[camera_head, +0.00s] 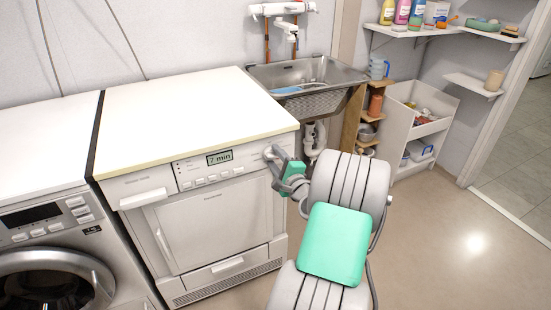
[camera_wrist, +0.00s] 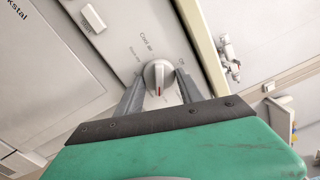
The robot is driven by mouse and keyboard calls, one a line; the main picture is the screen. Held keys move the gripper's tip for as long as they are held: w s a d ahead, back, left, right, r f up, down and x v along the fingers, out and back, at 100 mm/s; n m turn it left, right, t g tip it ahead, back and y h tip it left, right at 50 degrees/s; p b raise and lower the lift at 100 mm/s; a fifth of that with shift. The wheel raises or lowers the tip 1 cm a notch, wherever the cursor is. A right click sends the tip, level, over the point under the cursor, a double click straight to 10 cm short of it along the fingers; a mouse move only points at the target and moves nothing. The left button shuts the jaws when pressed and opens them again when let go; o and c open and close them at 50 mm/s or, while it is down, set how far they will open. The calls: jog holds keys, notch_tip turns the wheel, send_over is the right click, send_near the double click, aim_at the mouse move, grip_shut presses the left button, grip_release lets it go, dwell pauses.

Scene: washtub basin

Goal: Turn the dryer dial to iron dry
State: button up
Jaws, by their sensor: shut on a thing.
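The dryer (camera_head: 205,205) is a white front-loading machine with a small display that reads "7 min". Its dial (camera_wrist: 159,77) is a round light-grey knob with a red mark, near the right end of the control panel in the wrist view. The words "Cool air" and other small print stand around it; most of that print is too small to read. My gripper (camera_wrist: 158,88) has its two grey fingers on either side of the dial, shut on it. In the head view my gripper (camera_head: 272,165) is at the panel's right end and hides the dial.
A washing machine (camera_head: 45,245) stands left of the dryer. A metal sink (camera_head: 310,75) is behind the dryer's right side. Shelves with bottles and a white cabinet (camera_head: 400,125) stand at the right. Open floor (camera_head: 470,235) lies to the right of my arm.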

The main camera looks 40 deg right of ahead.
jog(key=o, duration=1.4)
jog(key=v, duration=0.7)
jog(key=shift+s+a, duration=0.2)
jog(key=shift+s, duration=0.15)
